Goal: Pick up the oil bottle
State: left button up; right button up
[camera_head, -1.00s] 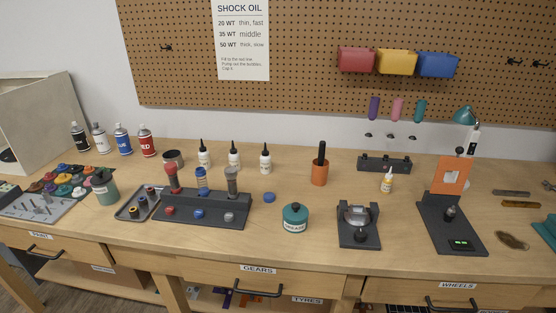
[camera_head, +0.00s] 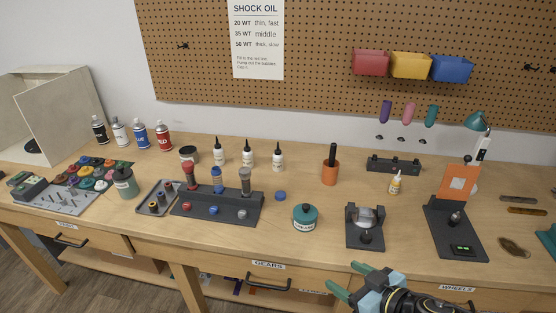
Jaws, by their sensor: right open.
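Three white bottles with black pointed caps stand upright in a row at the back of the bench: a left bottle (camera_head: 219,154), a middle bottle (camera_head: 248,156) and a right bottle (camera_head: 277,158). Their labels are too small to read, so I cannot tell which is the oil bottle. My right gripper (camera_head: 352,279) has green fingertips and shows at the bottom edge. It is open and empty, in front of the bench and well away from the bottles. My left gripper is not in view.
A dark shock stand (camera_head: 218,207) stands in front of the bottles. A teal grease pot (camera_head: 306,218), a dark fixture (camera_head: 365,232) and an orange cup (camera_head: 330,173) stand to the right. Bare wood lies between the bottles and cup.

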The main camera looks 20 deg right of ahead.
aim_at(277, 156)
jog(key=z, duration=0.1)
jog(key=i, duration=1.5)
jog(key=u, duration=0.1)
